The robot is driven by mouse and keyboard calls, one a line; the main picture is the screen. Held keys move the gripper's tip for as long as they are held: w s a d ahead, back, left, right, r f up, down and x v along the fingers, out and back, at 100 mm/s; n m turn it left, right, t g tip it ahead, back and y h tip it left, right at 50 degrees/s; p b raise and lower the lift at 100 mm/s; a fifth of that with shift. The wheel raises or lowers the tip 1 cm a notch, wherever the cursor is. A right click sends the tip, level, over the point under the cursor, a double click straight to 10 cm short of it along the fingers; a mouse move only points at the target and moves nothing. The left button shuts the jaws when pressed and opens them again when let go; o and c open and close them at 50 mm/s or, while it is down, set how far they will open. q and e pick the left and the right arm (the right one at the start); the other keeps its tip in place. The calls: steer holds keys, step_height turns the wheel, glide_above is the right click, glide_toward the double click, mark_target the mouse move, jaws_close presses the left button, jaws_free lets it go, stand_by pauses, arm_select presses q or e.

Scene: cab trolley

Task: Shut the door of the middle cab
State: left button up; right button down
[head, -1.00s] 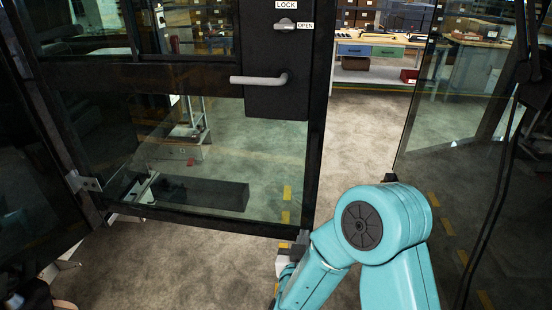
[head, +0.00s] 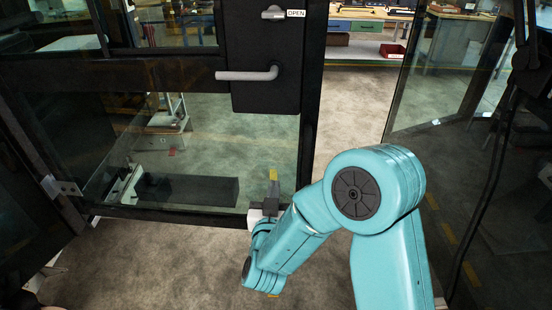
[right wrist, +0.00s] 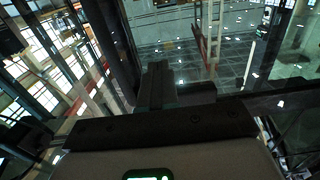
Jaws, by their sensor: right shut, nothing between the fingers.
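The cab door (head: 312,130) is a dark frame with glass panes, a grey lever handle (head: 247,75) and a dark lock plate marked OPEN. It stands ajar, with a gap between its right edge and the glass panel at right. A hinge (head: 62,188) shows at its lower left. My right gripper (head: 268,207) is at the door's bottom rail, near its lower right corner; whether it touches cannot be told. Its shut, empty fingers show in the right wrist view (right wrist: 158,75), before dark glass. My left gripper is not in view.
A glass panel (head: 435,85) in a dark frame stands at right, with a dark cable hanging beside it. Bare floor (head: 160,265) lies before the door. A workbench (head: 370,28) with coloured drawers stands far behind the gap.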

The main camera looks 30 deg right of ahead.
mark_target(278, 155)
steer(key=p+x, duration=0.2)
steer(key=x, duration=0.7)
steer(key=shift+w+d+r+p, duration=0.1)
steer(key=shift+w+d+p, duration=0.15)
steer(key=shift+p, duration=0.1)
steer(key=shift+w+d, duration=0.2)
steer(key=shift+w, duration=0.15)
steer(key=shift+w+d, duration=0.1)
steer(key=shift+w, duration=0.05)
